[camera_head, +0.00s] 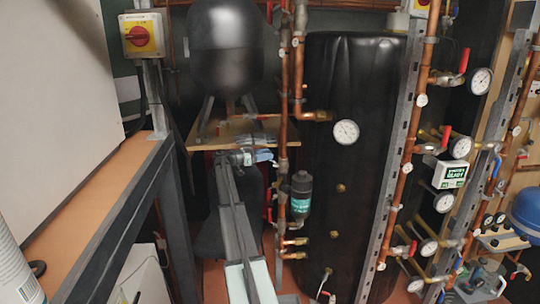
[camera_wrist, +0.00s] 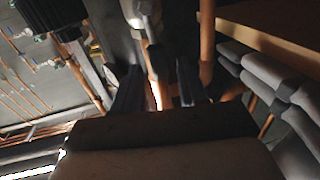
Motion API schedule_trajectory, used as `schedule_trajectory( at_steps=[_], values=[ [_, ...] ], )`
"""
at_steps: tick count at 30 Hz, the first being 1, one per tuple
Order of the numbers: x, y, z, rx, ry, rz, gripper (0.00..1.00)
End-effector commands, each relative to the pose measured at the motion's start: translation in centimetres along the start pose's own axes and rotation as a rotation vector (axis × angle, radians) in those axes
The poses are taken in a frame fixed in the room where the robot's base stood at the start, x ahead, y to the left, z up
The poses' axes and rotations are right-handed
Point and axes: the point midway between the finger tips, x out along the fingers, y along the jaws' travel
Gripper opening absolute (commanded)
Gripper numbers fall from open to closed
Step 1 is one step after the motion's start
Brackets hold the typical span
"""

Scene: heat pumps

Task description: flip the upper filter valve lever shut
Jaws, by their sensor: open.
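The filter (camera_head: 301,195) is a dark canister with a teal label, beside a vertical copper pipe in the middle of the head view. The upper filter valve lever cannot be made out clearly; the area above the canister is small and partly behind my gripper. My gripper (camera_head: 262,157) is at the front edge of the wooden shelf, left of the pipe and a little above the filter. In the wrist view my gripper (camera_wrist: 158,85) has its two dark fingers apart, with a copper pipe (camera_wrist: 154,92) showing between them and a pale metal fitting (camera_wrist: 146,22) beyond.
A black tank (camera_head: 345,210) stands right of the filter. A dark round vessel (camera_head: 225,45) sits above the wooden shelf (camera_head: 205,136). Pipes with gauges and red levers fill the right side. A wooden-topped bench (camera_head: 95,185) is at the left.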

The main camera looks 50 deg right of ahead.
Motion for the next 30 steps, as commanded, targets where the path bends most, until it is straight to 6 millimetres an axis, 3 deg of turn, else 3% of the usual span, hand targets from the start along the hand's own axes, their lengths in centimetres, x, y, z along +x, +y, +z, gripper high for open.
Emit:
schedule_trajectory(
  at_steps=[6,18,30],
  values=[
    [2.0,0.0,0.0,0.0,0.0,0.0,0.42],
    [2.4,0.0,0.0,0.0,0.0,-0.001,0.42],
    [2.4,0.0,0.0,0.0,0.0,0.0,0.04]
  ],
)
